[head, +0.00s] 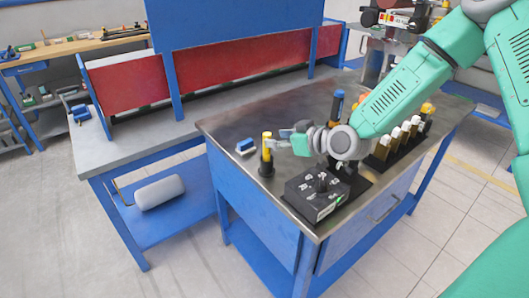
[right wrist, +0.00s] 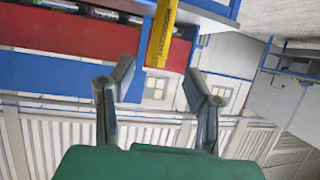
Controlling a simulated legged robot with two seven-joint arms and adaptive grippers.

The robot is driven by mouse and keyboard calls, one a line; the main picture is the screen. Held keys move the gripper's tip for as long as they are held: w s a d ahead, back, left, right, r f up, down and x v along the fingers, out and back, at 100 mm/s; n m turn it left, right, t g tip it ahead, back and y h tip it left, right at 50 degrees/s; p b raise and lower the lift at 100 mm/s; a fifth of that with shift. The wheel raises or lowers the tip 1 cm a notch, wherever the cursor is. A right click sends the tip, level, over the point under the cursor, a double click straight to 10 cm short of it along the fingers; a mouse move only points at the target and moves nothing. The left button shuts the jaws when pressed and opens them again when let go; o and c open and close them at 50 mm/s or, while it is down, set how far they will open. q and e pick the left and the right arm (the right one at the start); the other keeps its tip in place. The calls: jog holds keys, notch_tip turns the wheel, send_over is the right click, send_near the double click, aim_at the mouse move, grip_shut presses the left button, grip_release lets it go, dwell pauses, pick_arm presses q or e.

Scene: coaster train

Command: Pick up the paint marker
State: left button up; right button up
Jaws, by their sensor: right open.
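The paint marker, a yellow stick (head: 267,147), stands upright in a small black holder (head: 266,168) at the left part of the metal-topped bench. In the right wrist view the yellow marker (right wrist: 161,35), with dark lettering, shows at the top, beyond the fingertips and roughly between their lines. My right gripper (head: 282,139) reaches in from the right, level with the marker and just right of it. Its two fingers (right wrist: 158,80) are spread and hold nothing. Whether a finger touches the marker cannot be told in the head view. My left gripper is not in view.
A dark box with knobs (head: 318,193) sits in front of my gripper. A blue-topped tool (head: 337,105) and a rack of light-handled tools (head: 394,140) stand further right. A grey workbench (head: 150,142) lies behind.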

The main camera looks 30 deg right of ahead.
aim_at(267, 153)
jog(key=x, duration=0.5)
jog(key=shift+d+f, duration=0.3)
jog(key=shift+f, duration=0.05)
jog(key=shift+w+a, duration=0.25)
jog(key=shift+a, duration=0.1)
jog(key=shift+s+d, duration=0.15)
jog(key=c, duration=1)
jog(key=shift+d, duration=0.25)
grip_shut()
